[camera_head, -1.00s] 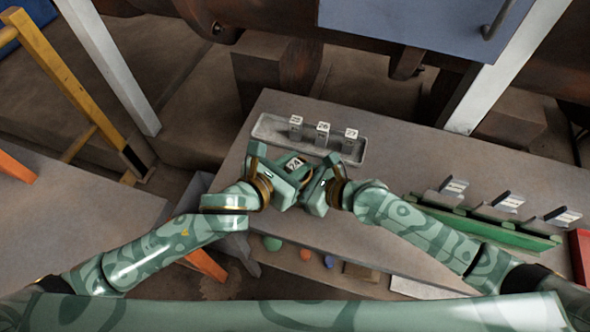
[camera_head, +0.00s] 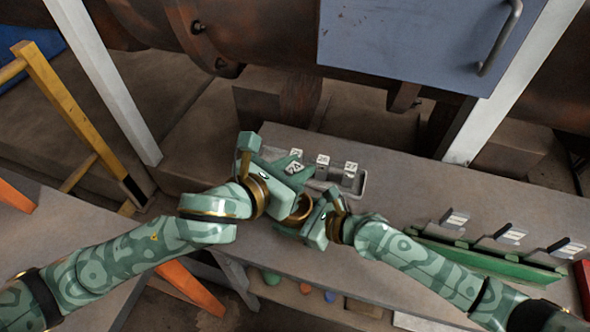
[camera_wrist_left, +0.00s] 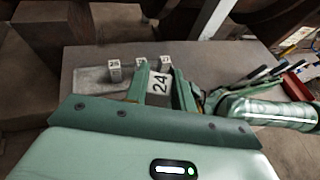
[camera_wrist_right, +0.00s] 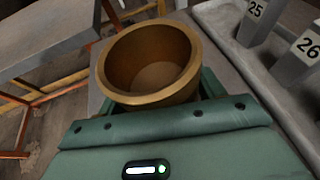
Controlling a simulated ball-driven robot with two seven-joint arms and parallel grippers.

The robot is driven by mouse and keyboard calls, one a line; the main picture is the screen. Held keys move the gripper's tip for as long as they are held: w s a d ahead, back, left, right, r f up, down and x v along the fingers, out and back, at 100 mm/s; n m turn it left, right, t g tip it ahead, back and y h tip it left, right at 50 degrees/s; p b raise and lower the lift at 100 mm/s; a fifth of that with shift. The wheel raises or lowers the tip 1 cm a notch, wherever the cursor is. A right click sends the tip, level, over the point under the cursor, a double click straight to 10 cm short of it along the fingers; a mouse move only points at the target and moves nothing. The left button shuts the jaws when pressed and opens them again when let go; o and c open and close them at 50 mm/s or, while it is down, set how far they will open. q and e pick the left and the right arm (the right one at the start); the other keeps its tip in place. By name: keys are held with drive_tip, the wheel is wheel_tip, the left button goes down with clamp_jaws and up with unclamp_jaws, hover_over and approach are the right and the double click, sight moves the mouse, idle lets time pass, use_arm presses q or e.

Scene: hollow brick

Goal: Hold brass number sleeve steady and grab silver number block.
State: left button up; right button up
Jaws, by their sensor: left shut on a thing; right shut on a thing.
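A silver block marked 24 (camera_head: 294,168) is between the fingers of my left gripper (camera_head: 284,162), which is shut on it. The block also shows in the left wrist view (camera_wrist_left: 159,84), its number facing that camera. My right gripper (camera_head: 306,216) is shut on the brass sleeve (camera_head: 301,207), below the block in the head view. In the right wrist view the sleeve (camera_wrist_right: 150,65) is a round, open-topped brass cup, and its inside looks empty. Block and sleeve are apart. The right fingers are mostly hidden behind the sleeve in that view.
A grey tray (camera_head: 361,184) with several upright numbered blocks, among them 26 (camera_head: 322,162), stands just behind the grippers. A green rack (camera_head: 470,252) with grey upright plates is at the right. A red box (camera_head: 583,283) sits beyond it. The bench between tray and rack is clear.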

drive_tip(key=o, duration=1.4)
drive_tip(key=shift+d, duration=0.1)
drive_tip(key=v, duration=1.2)
drive_tip(key=shift+s, duration=0.1)
